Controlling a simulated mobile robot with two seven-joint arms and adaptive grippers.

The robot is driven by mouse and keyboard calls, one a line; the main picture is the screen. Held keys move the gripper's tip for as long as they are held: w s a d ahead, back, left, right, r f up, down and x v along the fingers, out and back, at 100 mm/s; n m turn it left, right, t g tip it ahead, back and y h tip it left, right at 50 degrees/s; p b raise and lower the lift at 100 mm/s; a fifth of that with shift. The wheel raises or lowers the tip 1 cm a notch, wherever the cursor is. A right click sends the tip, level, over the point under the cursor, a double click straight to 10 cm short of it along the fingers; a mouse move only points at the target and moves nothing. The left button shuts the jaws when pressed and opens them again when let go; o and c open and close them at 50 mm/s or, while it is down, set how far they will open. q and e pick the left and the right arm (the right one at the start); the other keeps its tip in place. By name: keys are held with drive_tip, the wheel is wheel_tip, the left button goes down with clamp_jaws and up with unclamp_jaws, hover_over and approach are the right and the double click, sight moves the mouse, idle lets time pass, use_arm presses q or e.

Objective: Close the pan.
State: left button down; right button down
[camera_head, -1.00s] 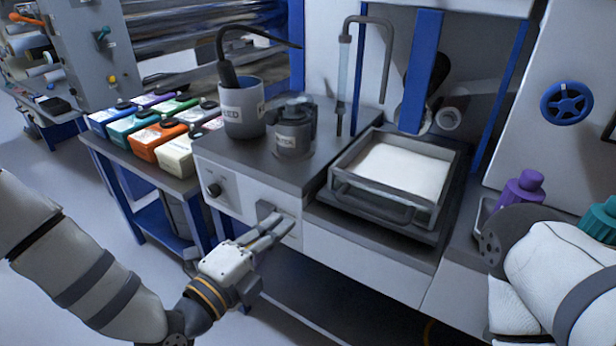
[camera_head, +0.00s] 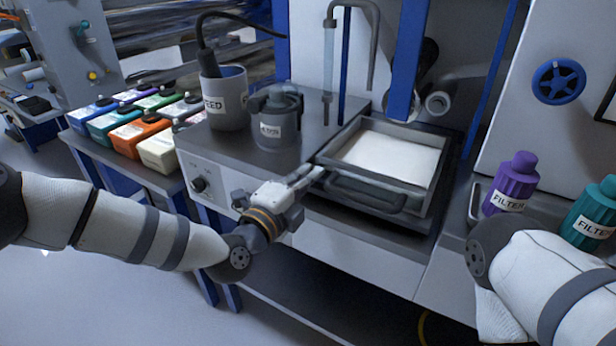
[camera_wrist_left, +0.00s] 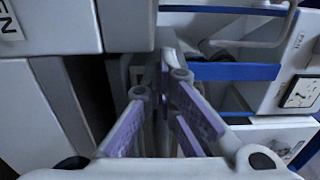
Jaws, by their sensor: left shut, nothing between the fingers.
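The pan is a grey metal tray (camera_head: 427,158) with white material in it and a dark handle bar (camera_head: 365,192) along its front. It stands on the machine's counter in the head view. My left gripper (camera_head: 312,174) is shut and empty, with its fingertips close to the pan's front left corner, beside the left end of the handle. I cannot tell whether they touch. The left wrist view shows its purple-padded fingers (camera_wrist_left: 163,78) close together. My right arm shows at the right, but its gripper is out of view.
A feed pot (camera_head: 229,100) and a labelled grey jug (camera_head: 275,125) stand left of the pan. A metal spout (camera_head: 375,45) rises behind it. Purple (camera_head: 512,183) and teal (camera_head: 590,212) filter bottles stand at right. Coloured boxes (camera_head: 140,133) sit on a side table.

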sight(319, 165)
use_arm(q)
drive_tip(key=shift+w+d+f, duration=0.1)
drive_tip(key=shift+d+f, duration=0.05)
drive_tip(key=shift+d, duration=0.05)
drive_tip(key=x, duration=0.3)
drive_tip(key=shift+w+d, duration=0.15)
drive_tip(key=shift+w, duration=0.2)
